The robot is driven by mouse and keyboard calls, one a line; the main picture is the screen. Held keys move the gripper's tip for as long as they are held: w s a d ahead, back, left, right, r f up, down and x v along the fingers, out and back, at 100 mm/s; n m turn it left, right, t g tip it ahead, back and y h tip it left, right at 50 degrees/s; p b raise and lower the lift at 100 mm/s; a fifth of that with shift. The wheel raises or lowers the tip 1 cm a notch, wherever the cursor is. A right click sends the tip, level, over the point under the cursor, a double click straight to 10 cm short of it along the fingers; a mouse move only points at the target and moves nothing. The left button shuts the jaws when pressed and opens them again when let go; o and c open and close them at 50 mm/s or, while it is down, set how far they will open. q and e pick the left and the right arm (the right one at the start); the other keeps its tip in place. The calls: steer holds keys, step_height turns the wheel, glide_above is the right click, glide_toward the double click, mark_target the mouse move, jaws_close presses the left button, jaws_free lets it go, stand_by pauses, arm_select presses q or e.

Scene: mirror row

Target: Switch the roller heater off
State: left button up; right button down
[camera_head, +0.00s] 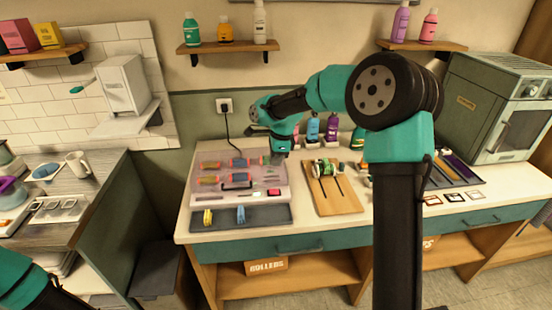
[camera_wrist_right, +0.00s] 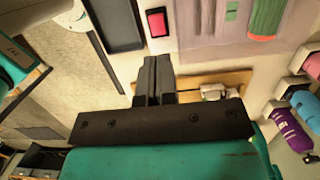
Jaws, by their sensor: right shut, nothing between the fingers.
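The roller heater (camera_head: 212,192) is a pale pinkish box on the white counter, with several coloured rollers on top. Its red switch (camera_head: 274,192) is at the front right corner. In the wrist view the red switch (camera_wrist_right: 157,22) shows beside the heater body (camera_wrist_right: 205,52); I cannot tell which way it is set. My right gripper (camera_head: 277,159) is over the heater's right back side, shut and empty. In the wrist view its shut fingertips (camera_wrist_right: 152,62) point toward the switch, apart from it in the picture. My left gripper is out of view; only my left arm shows at lower left.
A dark tray (camera_head: 225,225) with yellow and blue clips lies in front of the heater. Several bottles (camera_head: 313,128) stand behind. A cord runs from the wall socket (camera_head: 224,106). A grey-green oven (camera_head: 490,110) is at right.

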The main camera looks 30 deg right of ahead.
mark_target(269, 189)
steer(key=f, duration=0.3)
steer(key=a+f, duration=0.1)
steer(key=f, duration=0.7)
steer(key=shift+w+a, duration=0.3)
steer(key=shift+a, duration=0.1)
